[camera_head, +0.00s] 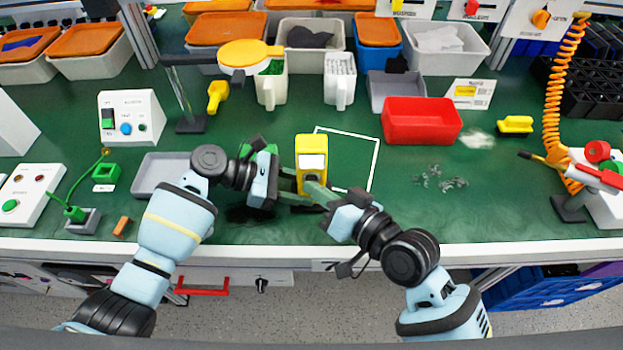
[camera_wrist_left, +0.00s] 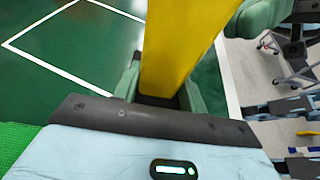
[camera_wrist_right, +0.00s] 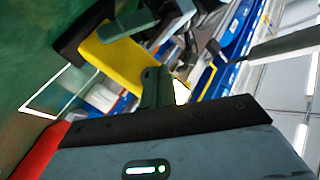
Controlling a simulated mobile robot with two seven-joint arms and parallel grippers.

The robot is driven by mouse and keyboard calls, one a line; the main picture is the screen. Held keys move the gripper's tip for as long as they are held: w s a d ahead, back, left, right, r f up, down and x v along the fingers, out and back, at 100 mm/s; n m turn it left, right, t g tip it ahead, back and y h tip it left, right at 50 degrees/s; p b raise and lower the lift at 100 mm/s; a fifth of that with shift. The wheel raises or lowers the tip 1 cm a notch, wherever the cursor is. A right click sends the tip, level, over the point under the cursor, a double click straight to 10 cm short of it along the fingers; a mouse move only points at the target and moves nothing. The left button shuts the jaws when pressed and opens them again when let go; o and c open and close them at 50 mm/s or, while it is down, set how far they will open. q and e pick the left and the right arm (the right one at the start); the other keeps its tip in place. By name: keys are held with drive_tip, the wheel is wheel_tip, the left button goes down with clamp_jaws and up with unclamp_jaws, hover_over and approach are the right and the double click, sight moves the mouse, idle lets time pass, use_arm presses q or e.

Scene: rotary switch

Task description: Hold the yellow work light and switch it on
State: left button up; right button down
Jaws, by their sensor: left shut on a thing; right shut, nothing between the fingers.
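The yellow work light (camera_head: 311,172) is upright near the front of the green bench, with a pale lens panel on its upper face. My left gripper (camera_head: 293,190) reaches it from the left and is shut on its body. The light's yellow body also stands between the left fingers in the left wrist view (camera_wrist_left: 182,45). My right gripper (camera_head: 314,188) is shut and empty, its fingertips at the light's lower front right. In the right wrist view the light (camera_wrist_right: 125,65) is just beyond the right fingers (camera_wrist_right: 155,82). I cannot tell whether they touch it. The switch is not clearly visible.
A white outlined rectangle (camera_head: 375,160) lies bare behind and right of the light. A red bin (camera_head: 420,121) stands to its right, and a grey tray (camera_head: 160,172) to its left. Small screws (camera_head: 440,179) lie scattered at right. The front right bench is clear.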

drive_tip(key=shift+s, duration=0.45)
idle(0.4)
drive_tip(key=s, duration=0.6)
idle(0.3)
use_arm(q)
drive_tip(key=o, duration=1.1)
drive_tip(key=v, duration=1.2)
